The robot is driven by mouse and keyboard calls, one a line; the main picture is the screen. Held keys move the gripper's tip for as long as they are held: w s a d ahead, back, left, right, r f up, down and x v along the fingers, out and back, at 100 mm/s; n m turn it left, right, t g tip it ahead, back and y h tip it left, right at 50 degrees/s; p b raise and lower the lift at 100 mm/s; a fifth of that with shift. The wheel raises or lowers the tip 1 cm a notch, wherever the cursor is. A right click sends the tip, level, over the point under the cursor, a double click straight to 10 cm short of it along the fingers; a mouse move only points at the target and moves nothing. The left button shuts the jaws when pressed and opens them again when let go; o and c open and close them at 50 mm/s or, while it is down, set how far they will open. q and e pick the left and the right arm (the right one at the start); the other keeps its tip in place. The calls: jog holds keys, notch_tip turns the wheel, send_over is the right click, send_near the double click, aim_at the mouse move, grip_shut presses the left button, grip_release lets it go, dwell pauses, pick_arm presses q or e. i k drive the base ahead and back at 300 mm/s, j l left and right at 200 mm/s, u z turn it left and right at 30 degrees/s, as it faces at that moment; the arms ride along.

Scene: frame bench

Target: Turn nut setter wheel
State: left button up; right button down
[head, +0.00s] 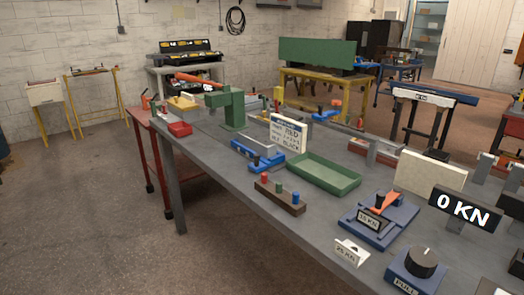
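No part that I can surely call the nut setter wheel shows. The nearest round turnable part is a black knob (422,262) with a white mark on top, on a blue base (411,277) at the lower right; its front label looks like "PULL". Behind and left of it, a blue fixture (370,236) carries an orange piece (383,203) and a "15 KN" label. A black display (465,209) reads "0 KN". Neither of my grippers is in view.
The long grey bench (215,155) also holds a green tray (322,177), a brown block with coloured pegs (280,195), a sign with text (289,133), a green vise-like stand (233,107) and a white "25 KN" card (349,252). Open floor lies at left.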

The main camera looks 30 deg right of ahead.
aim_at(421, 262)
jog(key=z, duration=2.15)
